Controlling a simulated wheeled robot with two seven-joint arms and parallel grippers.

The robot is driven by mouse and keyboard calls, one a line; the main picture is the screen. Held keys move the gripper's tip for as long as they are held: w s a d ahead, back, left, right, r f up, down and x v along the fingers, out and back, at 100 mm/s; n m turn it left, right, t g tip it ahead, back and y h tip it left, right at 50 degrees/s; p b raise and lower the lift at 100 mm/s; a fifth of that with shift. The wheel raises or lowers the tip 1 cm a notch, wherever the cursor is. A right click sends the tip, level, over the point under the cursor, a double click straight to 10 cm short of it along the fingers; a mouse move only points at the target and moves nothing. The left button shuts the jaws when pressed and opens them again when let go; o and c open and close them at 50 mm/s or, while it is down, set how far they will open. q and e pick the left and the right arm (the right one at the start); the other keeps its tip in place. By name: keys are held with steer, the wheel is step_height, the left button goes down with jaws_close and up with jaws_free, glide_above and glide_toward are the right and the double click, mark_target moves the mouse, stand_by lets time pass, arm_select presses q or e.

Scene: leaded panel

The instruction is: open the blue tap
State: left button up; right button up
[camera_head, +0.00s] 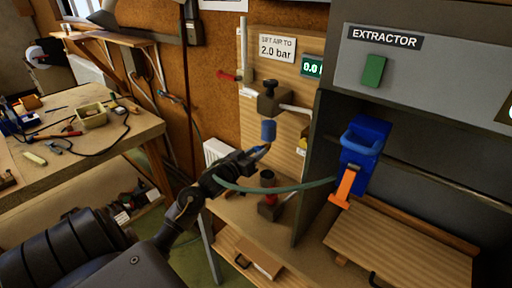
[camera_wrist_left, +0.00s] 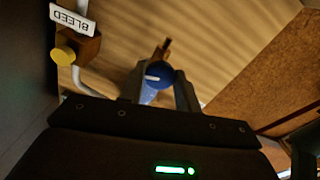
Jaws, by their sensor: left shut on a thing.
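The blue tap (camera_head: 268,130) is a small blue round knob under a dark valve body (camera_head: 268,100) on the wooden board. My left gripper (camera_head: 260,150) reaches up to it from below left. In the left wrist view the knob (camera_wrist_left: 158,78), with a white mark on its face, sits between the two fingers of my left gripper (camera_wrist_left: 160,92), which is shut on it. The fingers hide part of its sides. My right gripper is not in view.
A display (camera_head: 313,66) beside the "2.0 bar" sign (camera_head: 277,48) appears to read 0.0. A yellow knob (camera_wrist_left: 63,55) sits by the "BLEED" label (camera_wrist_left: 72,19). A green hose (camera_head: 290,188) passes below my gripper.

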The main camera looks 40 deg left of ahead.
arm_select(q)
steer(key=n+p, duration=0.4)
steer(key=p, duration=0.1)
steer(key=shift+r+n, duration=0.25)
steer(key=shift+n, duration=0.05)
steer(key=shift+f+n+p, duration=0.1)
steer(key=shift+n+p, duration=0.75)
steer(key=shift+n, duration=0.15)
steer(key=shift+f+n, duration=0.1)
steer(key=shift+n, duration=0.8)
steer(key=shift+n+p, duration=0.3)
steer(key=shift+n, duration=2.8)
steer(key=o, duration=1)
steer(key=shift+c, duration=0.2)
steer(key=shift+f, duration=0.1)
